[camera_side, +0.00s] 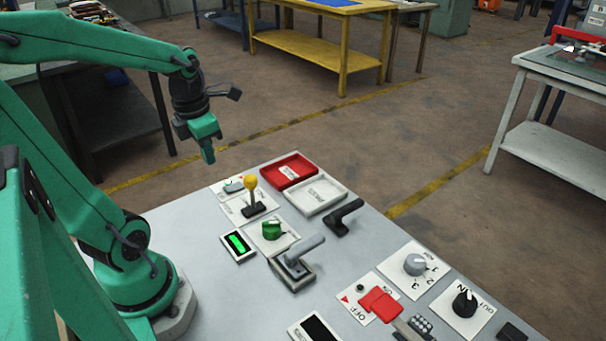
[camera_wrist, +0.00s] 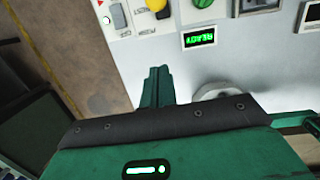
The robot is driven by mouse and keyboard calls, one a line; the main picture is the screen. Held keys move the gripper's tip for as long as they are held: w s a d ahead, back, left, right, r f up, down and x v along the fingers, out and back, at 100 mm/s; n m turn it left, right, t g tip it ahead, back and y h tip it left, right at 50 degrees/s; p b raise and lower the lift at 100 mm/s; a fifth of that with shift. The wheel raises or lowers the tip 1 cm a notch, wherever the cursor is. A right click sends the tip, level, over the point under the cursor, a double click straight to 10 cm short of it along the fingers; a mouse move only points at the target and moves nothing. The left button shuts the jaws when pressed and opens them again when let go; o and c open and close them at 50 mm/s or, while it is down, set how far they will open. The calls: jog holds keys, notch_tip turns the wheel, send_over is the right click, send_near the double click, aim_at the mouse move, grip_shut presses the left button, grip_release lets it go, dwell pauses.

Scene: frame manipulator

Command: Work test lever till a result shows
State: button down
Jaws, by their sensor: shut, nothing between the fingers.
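A lever with a yellow ball knob (camera_side: 250,183) stands upright on a white plate at the panel's far left. A grey-handled lever (camera_side: 300,252) sits nearer, and a black lever (camera_side: 345,215) to its right. I cannot read which is labelled test. A small display (camera_side: 237,245) is lit green; in the wrist view the display (camera_wrist: 199,37) appears to read READY, upside down. My gripper (camera_side: 209,156) is shut and empty, raised left of and above the yellow-knobbed lever, touching nothing. In the wrist view my gripper (camera_wrist: 158,82) points toward the panel.
A red tray (camera_side: 314,173) and a white tray (camera_side: 337,201) lie at the panel's far edge. A green knob (camera_side: 272,229) sits between the display and trays. Grey and black dials, a red switch (camera_side: 380,304) and a dark display (camera_side: 315,328) are nearer right.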

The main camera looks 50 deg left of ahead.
aim_at(252, 176)
jog(key=w+f, duration=0.5)
jog(key=f, duration=0.4)
jog(key=shift+w+f, duration=0.35)
jog(key=shift+w, duration=0.1)
dwell(0.6)
jog(key=shift+w+r+g+h, duration=0.2)
jog(key=shift+w+g+h, duration=0.5)
jog(key=shift+w+g, duration=1.1)
jog(key=shift+w+f, duration=0.1)
jog(key=shift+w, duration=0.95)
